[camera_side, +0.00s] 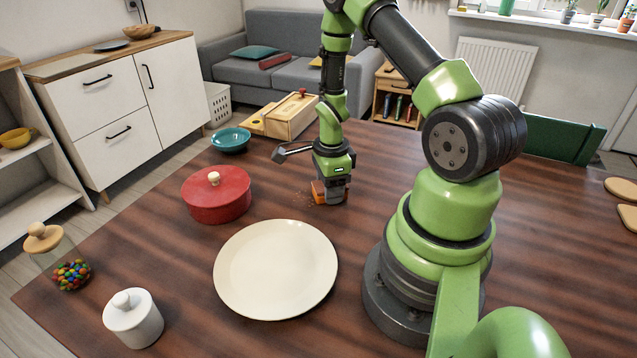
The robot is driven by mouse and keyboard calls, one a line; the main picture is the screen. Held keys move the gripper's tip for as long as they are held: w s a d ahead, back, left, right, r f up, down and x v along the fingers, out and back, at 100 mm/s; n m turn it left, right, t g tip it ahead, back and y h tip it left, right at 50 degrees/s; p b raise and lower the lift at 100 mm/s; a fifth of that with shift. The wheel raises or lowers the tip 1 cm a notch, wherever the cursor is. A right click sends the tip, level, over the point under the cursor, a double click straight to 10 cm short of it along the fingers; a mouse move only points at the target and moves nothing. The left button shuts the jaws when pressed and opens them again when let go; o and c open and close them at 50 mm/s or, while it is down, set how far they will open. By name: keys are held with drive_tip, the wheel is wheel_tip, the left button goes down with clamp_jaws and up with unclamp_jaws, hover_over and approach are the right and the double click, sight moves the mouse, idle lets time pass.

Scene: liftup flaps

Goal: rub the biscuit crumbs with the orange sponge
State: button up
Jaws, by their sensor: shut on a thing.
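The orange sponge (318,191) is at the tabletop, partly hidden by my gripper (329,193). My gripper points down and is shut on the sponge. Biscuit crumbs (303,197) show as small brown specks on the dark wooden table, just left of the sponge. Any crumbs under or behind the sponge are hidden. I cannot tell whether the sponge presses on the table or sits slightly above it.
A red lidded pot (217,197) stands left of the crumbs, and a cream plate (276,270) lies in front. A teal bowl (230,140) and a wooden box (291,117) are behind. A white jar (133,319) and a candy jar (70,270) stand front left.

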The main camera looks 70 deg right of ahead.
sight(281, 187)
drive_tip(key=shift+s, duration=0.5)
drive_tip(key=shift+a, duration=0.3)
drive_tip(key=shift+w+a, duration=0.35)
drive_tip(key=shift+w, duration=5.65)
drive_tip(key=shift+s, duration=6.05)
drive_tip(key=shift+r, duration=4.05)
